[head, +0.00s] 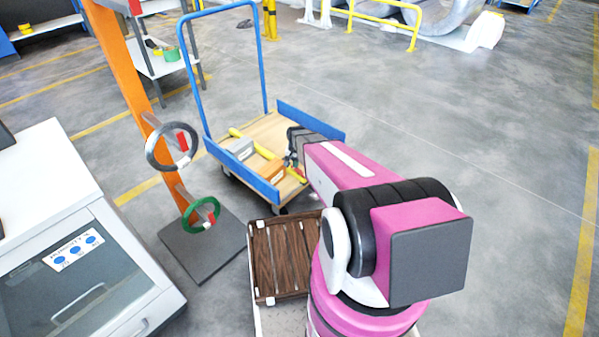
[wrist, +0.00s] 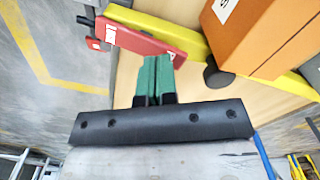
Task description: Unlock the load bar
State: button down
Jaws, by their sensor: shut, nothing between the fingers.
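The yellow load bar (head: 264,152) lies across the wooden deck of the blue-railed cart (head: 266,128). In the wrist view the yellow bar (wrist: 288,83) runs diagonally, with a red lever (wrist: 143,40) along its upper left part. My gripper (wrist: 153,62) has green fingers that are shut and empty. The fingertips are at the lower edge of the red lever; I cannot tell whether they touch it. In the head view my gripper (head: 290,162) is over the right part of the cart, and my arm hides some of the deck.
An orange box (wrist: 268,38) lies against the bar, and a grey box (head: 240,149) sits on the deck. A stand with a black ring (head: 150,148) and a green ring (head: 189,226) is left of the cart. A brown slatted crate (head: 282,258) is nearer. Floor to the right is clear.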

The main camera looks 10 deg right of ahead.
jog(key=shift+f, duration=0.9)
dwell(0.5)
jog(key=shift+r, duration=3.55)
jog(key=s+r+n, duration=0.4)
jog(key=s+r, duration=1.3)
jog(key=s, duration=0.4)
jog(key=shift+s+r+n, duration=0.15)
jog(key=shift+r+n, duration=0.1)
jog(key=shift+n, duration=0.15)
